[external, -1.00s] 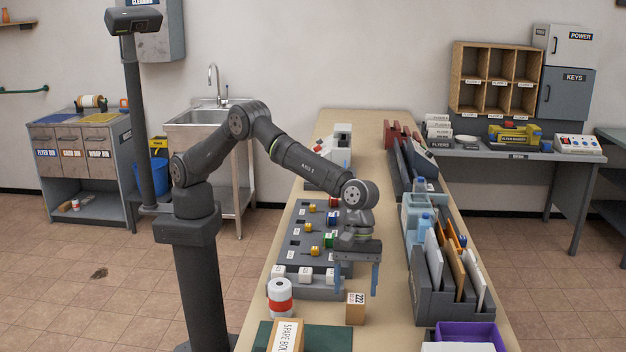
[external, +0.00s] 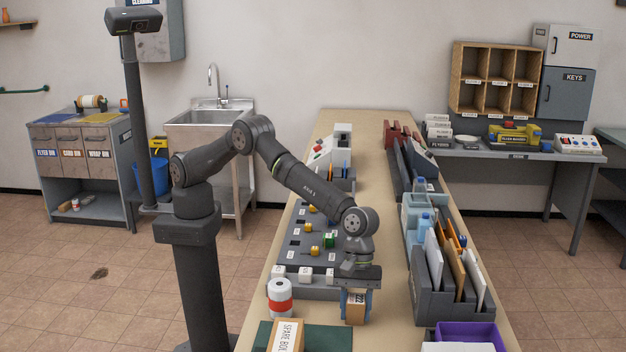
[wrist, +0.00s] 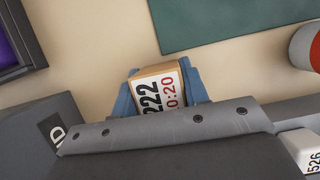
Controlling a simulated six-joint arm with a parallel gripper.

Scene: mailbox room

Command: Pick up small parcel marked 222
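The small parcel marked 222 (external: 355,312) is a brown box with a white label. It stands on the long bench, right of the red-and-white roll. My gripper (external: 356,308) is low over it, with a blue finger on each side. In the wrist view the parcel (wrist: 160,90) sits between the blue fingers (wrist: 163,92), its label showing 222 in black and 10:20 in red. The fingers look closed against its sides. The parcel's lower part is hidden in the wrist view, and its base appears to rest on the bench.
The red-and-white roll (external: 281,298) and a spare box (external: 286,336) on a green mat (external: 335,338) stand close by. The grey panel with knobs and white blocks (external: 300,255) lies behind. A grey file rack (external: 432,298) and purple tray (external: 468,333) are to the right.

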